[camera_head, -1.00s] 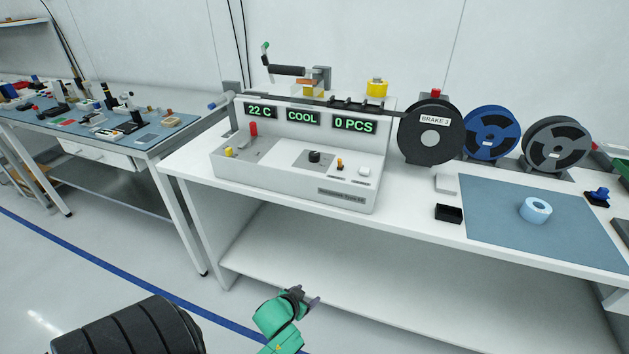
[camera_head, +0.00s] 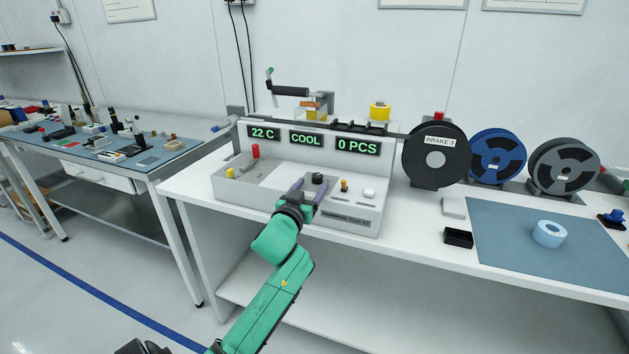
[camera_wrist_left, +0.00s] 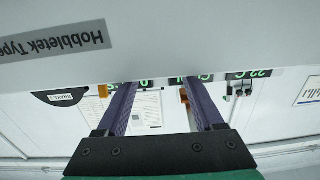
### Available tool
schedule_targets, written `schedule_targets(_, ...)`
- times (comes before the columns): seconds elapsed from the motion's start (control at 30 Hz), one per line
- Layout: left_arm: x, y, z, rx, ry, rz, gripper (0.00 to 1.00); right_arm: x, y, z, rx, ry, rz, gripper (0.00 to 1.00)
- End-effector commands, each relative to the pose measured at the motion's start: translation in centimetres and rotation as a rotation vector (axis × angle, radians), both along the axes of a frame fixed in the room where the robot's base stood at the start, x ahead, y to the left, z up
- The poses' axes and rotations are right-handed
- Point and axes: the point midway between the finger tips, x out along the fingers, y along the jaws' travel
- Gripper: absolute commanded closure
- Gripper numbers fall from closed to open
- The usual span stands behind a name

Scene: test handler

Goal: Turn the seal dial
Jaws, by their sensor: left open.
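The machine (camera_head: 240,196) is a light grey sealing unit on a white bench, with green displays reading 22 C, COOL and 0 PCS. A round black dial (camera_head: 318,179), apparently the seal dial, sits on its deck in the middle. My left gripper (camera_head: 309,189) is open and empty at the machine's front, its purple fingers apart, close to the dial in the picture. I cannot tell whether they touch it. In the left wrist view my left gripper (camera_wrist_left: 158,88) shows open, with the machine's front (camera_wrist_left: 190,40) upside down; the dial is hidden there. My right gripper is out of view.
An orange-topped lever (camera_head: 344,186) and a white button (camera_head: 369,193) are right of the dial. A red knob (camera_head: 255,151) and a yellow knob (camera_head: 230,173) are left. A black reel (camera_head: 436,174) stands beside the machine. A blue mat (camera_head: 495,245) lies at right.

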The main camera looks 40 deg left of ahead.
Motion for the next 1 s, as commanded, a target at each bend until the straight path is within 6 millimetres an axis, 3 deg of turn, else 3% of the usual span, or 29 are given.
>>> schedule_targets(0.17, 2.4, 0.9, 0.0, 0.0, 0.0, 0.0, 0.31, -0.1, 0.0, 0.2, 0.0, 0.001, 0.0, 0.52)
schedule_targets(0.43, 2.7, 1.0, 0.0, 0.0, 0.0, -0.001, 0.31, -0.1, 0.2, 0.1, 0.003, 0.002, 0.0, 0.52)
schedule_targets(0.47, 2.7, 1.0, 0.0, 0.0, 0.0, -0.002, 0.39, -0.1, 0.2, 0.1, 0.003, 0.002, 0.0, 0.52)
schedule_targets(0.6, 2.7, 1.0, -0.1, 0.0, 0.0, -0.002, 0.92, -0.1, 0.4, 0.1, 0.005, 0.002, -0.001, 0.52)
schedule_targets(0.63, 2.7, 1.0, -0.1, 0.0, 0.0, -0.002, 1.0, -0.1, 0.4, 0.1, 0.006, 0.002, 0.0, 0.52)
schedule_targets(0.83, 2.7, 1.0, 0.3, 0.004, 0.006, -0.029, 1.0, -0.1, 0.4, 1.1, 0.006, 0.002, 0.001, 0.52)
schedule_targets(1.0, 2.6, 1.4, 0.9, 0.009, 0.012, -0.18, 1.0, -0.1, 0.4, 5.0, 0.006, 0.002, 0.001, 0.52)
